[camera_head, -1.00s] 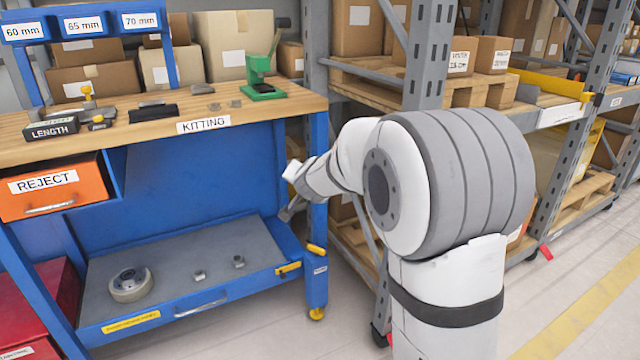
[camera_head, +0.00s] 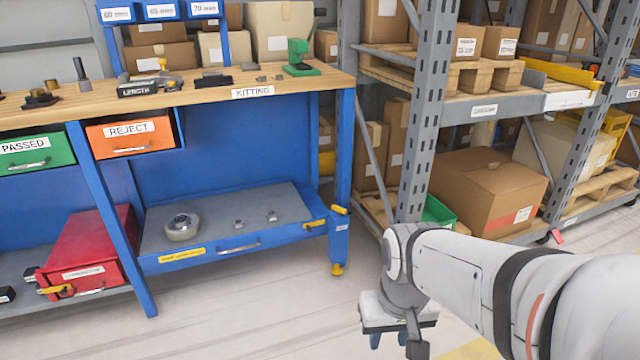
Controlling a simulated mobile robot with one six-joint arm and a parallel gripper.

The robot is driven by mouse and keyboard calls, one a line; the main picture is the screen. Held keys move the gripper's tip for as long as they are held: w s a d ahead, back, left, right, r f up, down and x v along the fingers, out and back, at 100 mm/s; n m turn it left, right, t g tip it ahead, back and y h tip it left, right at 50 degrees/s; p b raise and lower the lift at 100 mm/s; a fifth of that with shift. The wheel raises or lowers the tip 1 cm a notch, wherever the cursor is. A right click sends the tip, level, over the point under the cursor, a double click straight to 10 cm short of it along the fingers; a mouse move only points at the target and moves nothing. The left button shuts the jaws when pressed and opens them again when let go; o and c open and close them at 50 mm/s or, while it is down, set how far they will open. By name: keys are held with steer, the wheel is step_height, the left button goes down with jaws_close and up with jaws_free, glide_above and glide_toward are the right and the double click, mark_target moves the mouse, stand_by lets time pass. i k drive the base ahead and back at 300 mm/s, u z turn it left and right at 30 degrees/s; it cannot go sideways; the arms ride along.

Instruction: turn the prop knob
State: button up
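No part is labelled as the prop knob, and I cannot tell which one it is. Yellow knob-like parts show in the head view: a small yellow knob (camera_head: 163,63) by the LENGTH block (camera_head: 138,90) on the bench top, and two yellow handles, one (camera_head: 339,209) on the bench's right leg and one (camera_head: 314,224) at the lower shelf's right end. My gripper (camera_head: 394,342) points down over the floor, right of the bench and apart from it. Its fingertips are small and partly cut off below; whether it is open is unclear.
The blue bench has a wooden top (camera_head: 200,88), an orange REJECT drawer (camera_head: 130,134) and a green PASSED drawer (camera_head: 36,150). A red case (camera_head: 90,250) sits low left. A grey rack (camera_head: 420,120) with cartons stands right. Floor before the bench (camera_head: 250,305) is clear.

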mark_target(340, 210)
steer(key=u, duration=0.1)
steer(key=i, duration=1.2)
steer(key=z, duration=0.7)
